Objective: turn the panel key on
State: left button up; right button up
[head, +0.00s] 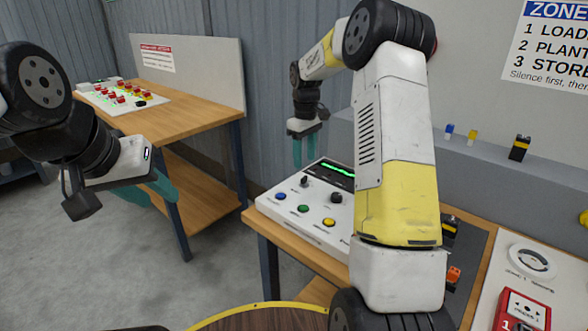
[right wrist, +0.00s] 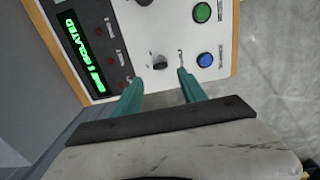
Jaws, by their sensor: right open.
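The white control panel (head: 290,222) stands on the wooden bench. Its small dark key knob (head: 304,181) sits above the blue button (head: 279,196). In the right wrist view the key (right wrist: 158,61) lies just beyond and between the teal fingertips. My right gripper (head: 304,160) points down over the panel's far left part, open; it also shows in the right wrist view (right wrist: 159,80). I see no clear contact with the key. My left gripper (head: 152,190) hangs away to the left, over the floor near the other bench; its finger gap is unclear.
The panel has a second dark knob (head: 336,198), green (head: 303,209) and yellow (head: 329,222) buttons, and a green-lit display (right wrist: 84,52) including "ISOLATED". A red call box (head: 522,312) is at lower right. Another bench (head: 185,112) stands at left.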

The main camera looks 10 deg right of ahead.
aim_at(304, 174)
notch_tip(304, 174, down, 7)
jog(key=shift+r, duration=0.1)
dwell(0.3)
grip_shut()
